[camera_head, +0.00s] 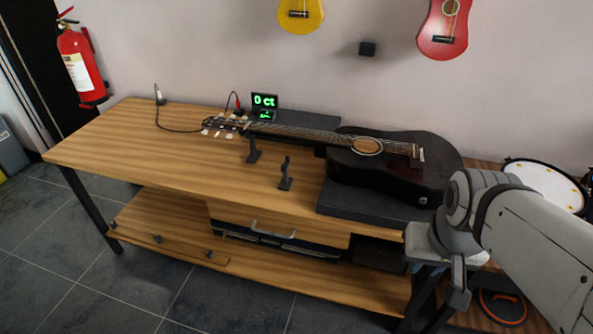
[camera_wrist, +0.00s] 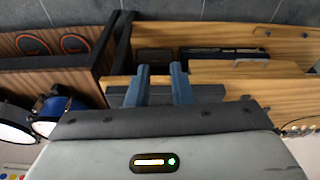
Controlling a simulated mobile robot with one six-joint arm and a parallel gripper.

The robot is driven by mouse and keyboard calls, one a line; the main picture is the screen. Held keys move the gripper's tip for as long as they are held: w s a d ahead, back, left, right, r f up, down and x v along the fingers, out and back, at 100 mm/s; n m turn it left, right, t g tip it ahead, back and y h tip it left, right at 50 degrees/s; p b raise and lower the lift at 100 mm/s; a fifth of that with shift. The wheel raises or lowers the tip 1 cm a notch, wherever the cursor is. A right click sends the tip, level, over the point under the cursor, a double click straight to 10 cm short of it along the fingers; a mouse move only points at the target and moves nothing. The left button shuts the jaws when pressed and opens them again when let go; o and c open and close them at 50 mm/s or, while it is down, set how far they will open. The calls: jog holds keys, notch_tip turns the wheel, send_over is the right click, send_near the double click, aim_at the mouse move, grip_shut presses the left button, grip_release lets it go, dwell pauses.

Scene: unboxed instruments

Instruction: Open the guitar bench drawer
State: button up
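The wooden workbench (camera_head: 110,150) spans the head view. Under its top is a drawer with a light wood front (camera_head: 230,217) and a pale bar handle (camera_head: 273,231); it looks shut. In the wrist view the drawer front (camera_wrist: 225,72) and its handle (camera_wrist: 252,62) appear upside down, beyond and right of my gripper. My gripper (camera_wrist: 161,84) shows two blue-grey fingers apart with nothing between them. In the head view my gripper (camera_head: 458,283) is at the bench's right front, well right of the handle and not touching it.
A dark guitar (camera_head: 400,170) lies on the bench top, with two small dark stands (camera_head: 285,175) nearby. A lower shelf (camera_head: 330,283) lies below the drawer. A drum (camera_head: 548,183) is at the right. The floor (camera_head: 90,265) before the bench's left side is clear.

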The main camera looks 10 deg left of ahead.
jog(key=w+a+f+m+t+b, duration=0.3)
jog(key=w+a+f+t+b, duration=0.15)
jog(key=w+f+b, duration=0.65)
jog(key=m+t+y+b, duration=0.5)
jog(key=m+y+b, duration=0.5)
jog(key=b, duration=0.9)
send_near(272, 233)
jog(key=w+a+f+n, duration=0.1)
jog(key=w+a+f, duration=0.1)
jog(key=w, duration=0.1)
jog(key=shift+y, duration=0.4)
jog(key=b+x, duration=0.1)
jog(key=x, duration=0.5)
jog(key=shift+w+a+r+b, duration=0.15)
jog(key=shift+w+a+b, duration=0.1)
jog(key=shift+b, duration=0.15)
grip_shut()
